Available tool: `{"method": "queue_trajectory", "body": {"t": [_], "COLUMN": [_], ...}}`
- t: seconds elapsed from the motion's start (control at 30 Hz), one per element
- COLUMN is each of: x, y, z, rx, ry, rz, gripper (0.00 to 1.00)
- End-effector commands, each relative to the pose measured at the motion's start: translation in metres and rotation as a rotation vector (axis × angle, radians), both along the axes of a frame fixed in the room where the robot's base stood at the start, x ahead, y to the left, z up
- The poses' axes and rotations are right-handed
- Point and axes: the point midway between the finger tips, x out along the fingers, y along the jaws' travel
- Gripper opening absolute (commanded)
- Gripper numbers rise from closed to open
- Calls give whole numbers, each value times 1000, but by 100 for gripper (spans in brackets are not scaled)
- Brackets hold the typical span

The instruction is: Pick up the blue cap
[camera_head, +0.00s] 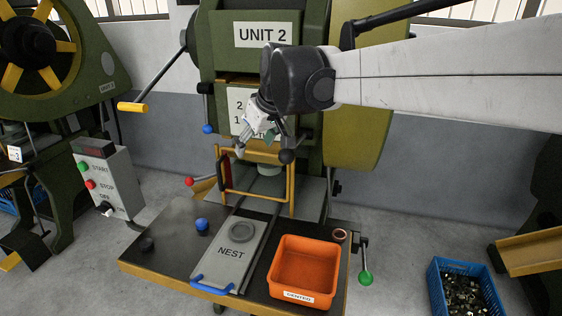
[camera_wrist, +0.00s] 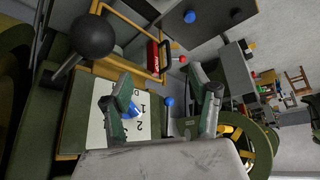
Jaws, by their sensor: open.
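The blue cap (camera_head: 202,225) stands on the dark work table, left of the NEST plate, in the head view. It shows in the wrist view as a small blue round thing (camera_wrist: 190,16) near the top edge. My gripper (camera_head: 257,138) is raised in front of the UNIT 2 press, well above and to the right of the cap. In the wrist view its two fingers (camera_wrist: 160,92) are spread apart, and I see nothing held between them. A small blue patch shows by the left finger; I cannot tell what it is.
A black knob-like piece (camera_head: 146,244) sits left of the cap. A black lever ball (camera_wrist: 92,36) is close to my gripper. The yellow guard frame (camera_head: 256,178) stands below.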

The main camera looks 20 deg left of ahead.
Motion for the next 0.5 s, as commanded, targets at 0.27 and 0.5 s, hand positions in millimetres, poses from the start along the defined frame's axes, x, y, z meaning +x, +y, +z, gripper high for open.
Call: {"method": "queue_trajectory", "body": {"t": [0.27,0.5], "x": [26,37], "y": [76,137], "z": [-59,-121], "rx": [-88,-159], "ry": [32,60], "rz": [192,366], "gripper": [57,57]}}
